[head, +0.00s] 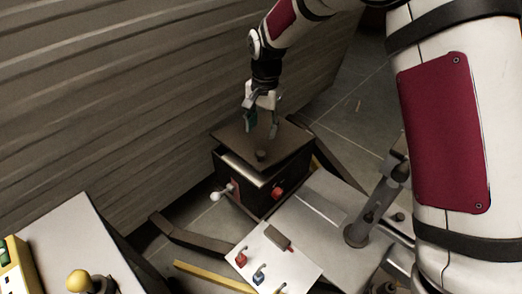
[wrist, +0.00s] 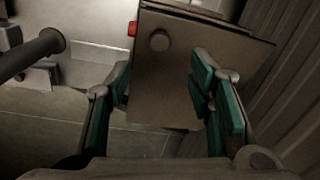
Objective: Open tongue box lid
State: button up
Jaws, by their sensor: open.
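The tongue box (head: 248,178) is a dark box standing on the trailer frame in the head view. Its flat brown lid (head: 240,134) lies on top and looks closed, with a small round dark knob (head: 261,155) near the front. In the wrist view the lid (wrist: 165,90) fills the middle and its knob (wrist: 159,40) is near the top. My gripper (head: 262,130) points down over the lid, behind the knob. Its green-padded fingers (wrist: 160,95) are spread apart with nothing between them. I cannot tell the exact height of the fingertips above the lid.
A ribbed grey wall (head: 120,100) runs close behind and left of the box. A red part (head: 278,193) and a white ball-ended lever (head: 217,196) are on its front. A grey post (head: 375,205) stands to the right. A white panel (head: 275,262) with switches is in front.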

aim_at(261, 153)
jog(key=f, duration=0.5)
jog(key=f+b, duration=0.1)
jog(key=f, duration=0.4)
jog(key=shift+w+a+f, duration=0.1)
jog(key=shift+a+f, duration=0.1)
jog(key=shift+f, duration=0.05)
jog(key=shift+c, duration=0.6)
grip_shut()
